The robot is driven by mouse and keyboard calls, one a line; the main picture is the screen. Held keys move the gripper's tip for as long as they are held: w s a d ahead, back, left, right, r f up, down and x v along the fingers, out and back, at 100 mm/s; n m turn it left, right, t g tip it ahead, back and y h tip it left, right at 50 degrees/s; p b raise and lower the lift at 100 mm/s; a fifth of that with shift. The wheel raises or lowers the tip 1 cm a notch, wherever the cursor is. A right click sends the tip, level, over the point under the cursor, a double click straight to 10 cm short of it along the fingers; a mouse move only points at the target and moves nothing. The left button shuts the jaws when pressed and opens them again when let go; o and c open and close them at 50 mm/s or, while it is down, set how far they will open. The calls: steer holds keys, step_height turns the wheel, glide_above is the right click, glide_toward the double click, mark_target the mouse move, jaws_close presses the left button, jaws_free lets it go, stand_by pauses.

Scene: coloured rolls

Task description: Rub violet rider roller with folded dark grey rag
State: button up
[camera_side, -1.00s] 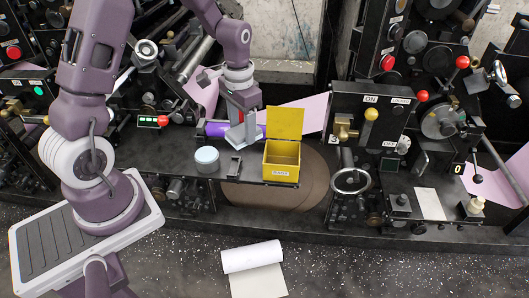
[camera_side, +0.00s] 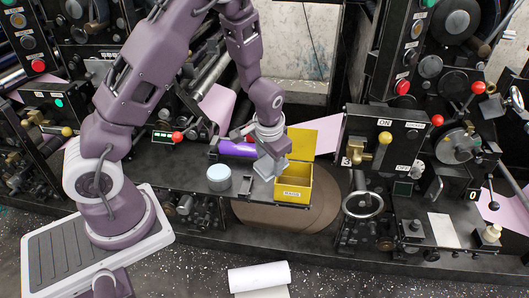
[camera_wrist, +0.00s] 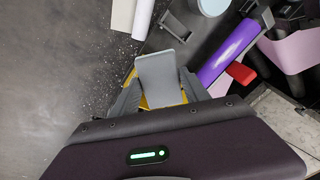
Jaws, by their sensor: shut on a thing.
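The violet rider roller (camera_side: 237,148) lies at the back of the dark bench. It also shows in the wrist view (camera_wrist: 230,52), up and right of my fingers. My gripper (camera_side: 272,158) is shut on a flat grey piece (camera_side: 267,170), which looks like the folded rag. In the wrist view the grey piece (camera_wrist: 160,78) sticks out between the fingers. My gripper is to the right of the roller and apart from it, over the left side of an open yellow box (camera_side: 292,194). My gripper hides part of the box's inside.
The box's yellow lid (camera_side: 318,138) stands open behind it. A light blue round tin (camera_side: 219,177) and a small dark holder (camera_side: 246,186) stand on the bench left of the box. A red knob (camera_side: 177,137) is near the roller's left end. A white roll (camera_side: 259,277) lies on the floor.

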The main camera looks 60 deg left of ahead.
steer(key=shift+w+a+f+m+t+y, duration=0.15)
steer(key=shift+w+a+f+t+y, duration=0.55)
steer(key=shift+a+f, duration=1.05)
steer(key=shift+w+a+f+m+t+y, duration=0.1)
steer(key=shift+w+a+f+t+y, duration=0.6)
steer(key=shift+a, duration=2)
steer(key=shift+w+a+f+m+t+y, duration=0.15)
steer(key=shift+w+a+f+t+y, duration=0.85)
steer(key=shift+a, duration=1.2)
steer(key=shift+w+a+f+h, duration=0.1)
steer(key=shift+a+f+h, duration=0.15)
steer(key=shift+f, duration=0.2)
steer(key=shift+a+f+h, duration=0.15)
steer(key=shift+a+f, duration=0.05)
steer(key=shift+f, duration=0.2)
steer(key=shift+s+a, duration=1.2)
steer(key=shift+s, duration=0.1)
steer(key=shift+s+a, duration=2.25)
steer(key=shift+a, duration=0.2)
steer(key=shift+w+d+f, duration=0.1)
steer(key=shift+w+d, duration=3.55)
steer(key=shift+w, duration=0.05)
